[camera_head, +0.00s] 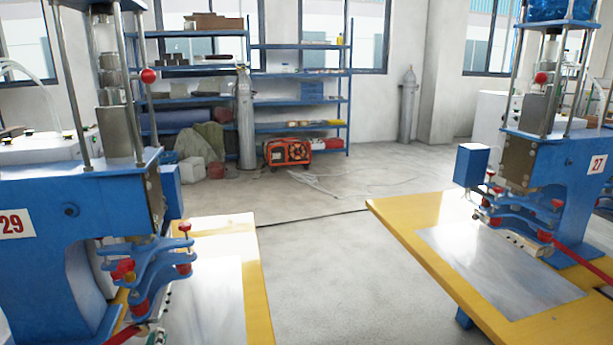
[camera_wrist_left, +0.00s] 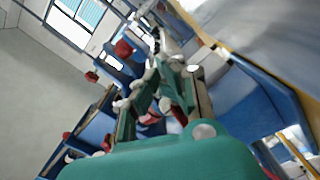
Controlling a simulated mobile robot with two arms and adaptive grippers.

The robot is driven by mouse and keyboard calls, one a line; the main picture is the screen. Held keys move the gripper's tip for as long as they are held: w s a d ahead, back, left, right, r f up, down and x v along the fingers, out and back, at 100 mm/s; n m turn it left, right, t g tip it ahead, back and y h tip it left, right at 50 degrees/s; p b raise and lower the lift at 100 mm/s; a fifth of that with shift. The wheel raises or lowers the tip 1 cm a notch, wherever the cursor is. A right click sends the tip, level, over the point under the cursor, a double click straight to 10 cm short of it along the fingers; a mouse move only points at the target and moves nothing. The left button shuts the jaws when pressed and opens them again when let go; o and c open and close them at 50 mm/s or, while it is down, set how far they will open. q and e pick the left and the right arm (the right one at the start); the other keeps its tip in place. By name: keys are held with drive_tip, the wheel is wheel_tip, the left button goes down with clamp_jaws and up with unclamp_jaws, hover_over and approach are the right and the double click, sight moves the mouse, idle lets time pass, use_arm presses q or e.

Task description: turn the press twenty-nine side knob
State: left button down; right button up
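Press twenty-nine (camera_head: 40,270) is the blue machine at the left in the head view, with a red "29" on a white plate. A round dark knob-like part (camera_head: 71,210) sits on its side. Red knobs (camera_head: 185,227) are on its front arms, and a red ball (camera_head: 149,75) is higher up. I cannot tell which is the named side knob. My left gripper (camera_wrist_left: 163,80) is green with grey joints in the left wrist view; its fingers look apart, with red parts behind them. My right gripper is not in view.
Press twenty-seven (camera_head: 560,190) stands at the right on a yellow table (camera_head: 420,225) with a metal plate. Blue shelves (camera_head: 300,100), a gas cylinder (camera_head: 245,115) and an orange generator (camera_head: 288,152) are at the back.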

use_arm(q)
drive_tip(key=shift+a+r, duration=0.35)
drive_tip(key=shift+s+d, duration=0.1)
drive_tip(key=shift+s, duration=0.15)
drive_tip(key=shift+d+f+p+v, duration=0.15)
drive_tip(key=shift+p+v, duration=0.4)
drive_tip(key=shift+v, duration=0.9)
drive_tip(key=shift+d+f+p+v, duration=0.15)
drive_tip(key=shift+p+v, duration=0.35)
drive_tip(key=shift+v, duration=0.9)
drive_tip(key=shift+a+f, duration=0.1)
drive_tip(key=shift+w, duration=0.1)
